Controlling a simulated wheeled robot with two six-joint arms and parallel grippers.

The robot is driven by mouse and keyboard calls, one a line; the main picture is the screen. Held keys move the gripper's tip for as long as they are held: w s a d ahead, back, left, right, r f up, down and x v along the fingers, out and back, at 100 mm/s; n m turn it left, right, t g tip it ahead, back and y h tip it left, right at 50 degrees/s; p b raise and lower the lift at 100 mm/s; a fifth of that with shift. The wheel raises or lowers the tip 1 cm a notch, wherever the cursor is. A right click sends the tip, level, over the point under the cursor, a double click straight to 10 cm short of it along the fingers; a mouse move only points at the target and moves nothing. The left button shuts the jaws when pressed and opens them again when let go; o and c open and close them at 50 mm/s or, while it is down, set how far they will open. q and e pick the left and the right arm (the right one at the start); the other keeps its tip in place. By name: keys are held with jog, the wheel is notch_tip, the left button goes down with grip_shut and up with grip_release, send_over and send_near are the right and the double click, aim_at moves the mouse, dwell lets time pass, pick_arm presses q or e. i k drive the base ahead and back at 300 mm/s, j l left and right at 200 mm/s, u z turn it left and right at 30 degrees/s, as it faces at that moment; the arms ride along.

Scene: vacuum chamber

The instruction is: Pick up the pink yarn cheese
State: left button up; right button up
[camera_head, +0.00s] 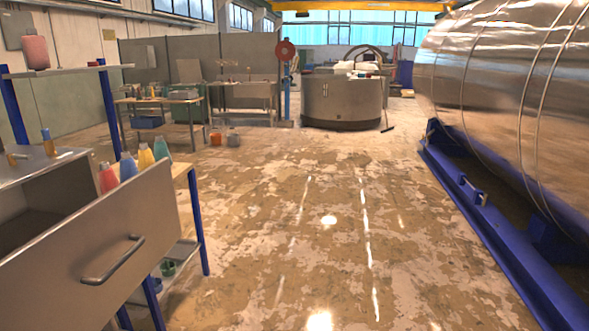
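A pink cylinder (35,52), which looks like the pink yarn cheese, stands upright on a raised grey shelf (75,70) at the upper left of the head view. It sits toward the left end of the shelf, and nothing hides it. Neither of my grippers shows in the view, so nothing is seen touching it.
Below the shelf is a metal workbench with an open drawer (105,255) jutting toward the floor. Red, blue, yellow and green bottles (146,157) stand behind its front. A large steel tank (510,90) on a blue frame (480,210) lines the right. The middle floor is clear.

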aim_at(34, 46)
jog(key=u, duration=1.35)
